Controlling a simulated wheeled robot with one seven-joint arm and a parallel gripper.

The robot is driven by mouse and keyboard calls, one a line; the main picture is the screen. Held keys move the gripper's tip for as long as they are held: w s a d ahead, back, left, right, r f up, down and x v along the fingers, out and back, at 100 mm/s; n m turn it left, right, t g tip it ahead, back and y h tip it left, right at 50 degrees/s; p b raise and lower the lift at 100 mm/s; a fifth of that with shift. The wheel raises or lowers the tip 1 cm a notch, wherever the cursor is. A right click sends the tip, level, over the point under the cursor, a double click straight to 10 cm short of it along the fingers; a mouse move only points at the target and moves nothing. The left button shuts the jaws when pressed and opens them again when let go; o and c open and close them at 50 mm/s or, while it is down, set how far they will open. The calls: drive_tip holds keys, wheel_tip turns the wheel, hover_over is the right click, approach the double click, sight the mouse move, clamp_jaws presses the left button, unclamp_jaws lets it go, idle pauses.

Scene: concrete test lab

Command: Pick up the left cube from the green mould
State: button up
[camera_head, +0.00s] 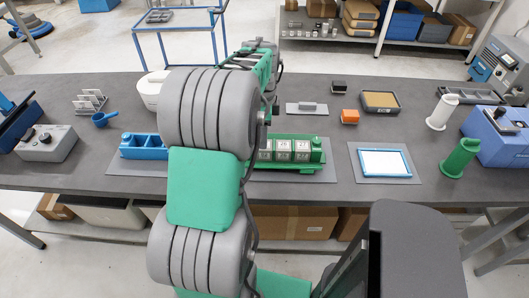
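The green mould (316,153) lies on a grey mat (322,176) near the front of the table, right of my arm. Grey cubes with light marked faces sit in a row in it. The left visible cube (265,151) is close beside my arm, with a middle cube (283,151) and a right cube (302,151) next to it. My arm covers the mould's left end, so I cannot tell if more cubes sit there. My arm rises in front of the table and reaches over it. My gripper's fingers are hidden behind the arm.
A blue mould (143,147) lies left of my arm. A white round container (151,91) stands behind the arm.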

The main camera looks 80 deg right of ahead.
drive_tip(key=f, duration=0.2)
drive_tip(key=f+p, duration=0.1)
drive_tip(key=f, duration=0.2)
drive_tip(key=shift+s+f, duration=0.2)
drive_tip(key=shift+f, duration=0.1)
drive_tip(key=shift+r, duration=0.1)
clamp_jaws()
